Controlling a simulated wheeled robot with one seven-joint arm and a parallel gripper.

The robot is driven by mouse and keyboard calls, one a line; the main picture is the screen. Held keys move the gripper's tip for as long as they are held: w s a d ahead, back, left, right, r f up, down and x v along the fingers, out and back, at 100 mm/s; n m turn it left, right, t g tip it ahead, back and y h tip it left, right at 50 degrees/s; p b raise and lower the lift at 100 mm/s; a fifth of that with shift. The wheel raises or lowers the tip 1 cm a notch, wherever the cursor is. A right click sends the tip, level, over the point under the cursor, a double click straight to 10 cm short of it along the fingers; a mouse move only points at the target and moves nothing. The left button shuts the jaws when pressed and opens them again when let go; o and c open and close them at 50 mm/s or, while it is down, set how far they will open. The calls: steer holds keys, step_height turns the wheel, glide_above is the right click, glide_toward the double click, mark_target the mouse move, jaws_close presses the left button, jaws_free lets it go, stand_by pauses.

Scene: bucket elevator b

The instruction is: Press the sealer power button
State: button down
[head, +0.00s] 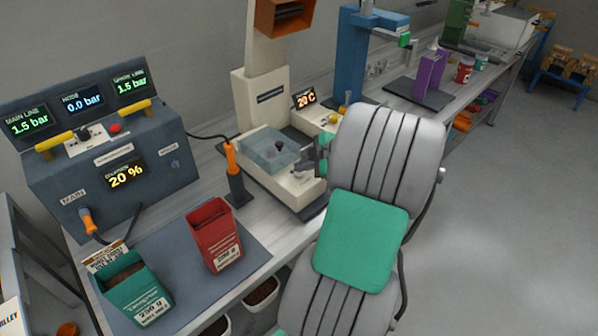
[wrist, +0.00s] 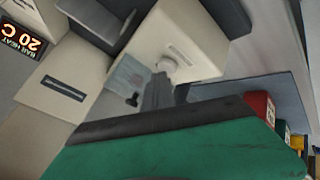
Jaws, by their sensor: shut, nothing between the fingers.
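The display reading 20 C (head: 305,98) stands on a cream unit behind the clear-covered machine in the head view. The same display, marked BAR HEAT (wrist: 22,42), is upside down at the left of the wrist view. A pale round button or knob (wrist: 168,64) sits on a cream housing (wrist: 185,35) just beyond my fingertips in the wrist view. I cannot tell whether it is the power button. My gripper (head: 323,152) is shut and empty, over the right side of the cream machine base (head: 302,192). My fingers (wrist: 157,92) overlap the housing in the wrist view; contact cannot be told.
The clear cover (head: 270,148) is left of my gripper, with an orange-handled tool (head: 233,165) further left. A red bin (head: 213,235) and a green bin (head: 132,283) stand on the mat. A blue stand (head: 362,55) is behind. Open floor lies right.

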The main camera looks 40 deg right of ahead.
mark_target(302, 174)
stand_by(0.4)
steer(key=shift+f+b, duration=0.5)
steer(key=shift+b, duration=0.25)
steer(key=shift+r, duration=0.35)
steer(key=shift+r+p, duration=1.15)
steer(key=shift+r, duration=1.9)
